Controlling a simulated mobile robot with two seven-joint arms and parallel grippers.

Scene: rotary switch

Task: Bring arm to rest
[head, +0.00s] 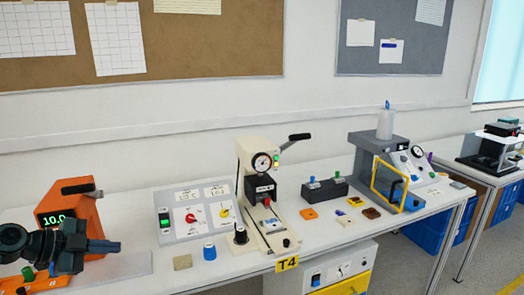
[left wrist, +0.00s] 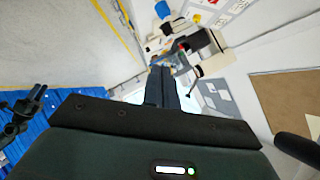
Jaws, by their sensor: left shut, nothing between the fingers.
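A grey switch panel (head: 170,233) stands on the workbench, with a red rotary knob (head: 192,217) and a yellow rotary knob (head: 224,212) on its face. My left gripper (head: 118,247) is at the lower left of the head view, left of the panel and apart from it, in front of an orange device (head: 88,215). Its fingers are together and empty, and point right. In the left wrist view the left gripper's fingers (left wrist: 163,90) also show closed, with nothing between them. A dark pronged shape (left wrist: 38,95) at that view's left edge may be my right gripper; its opening is unclear.
A beige press (head: 255,165) with a gauge and lever stands right of the panel. A grey station (head: 366,150) with a yellow frame stands further right.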

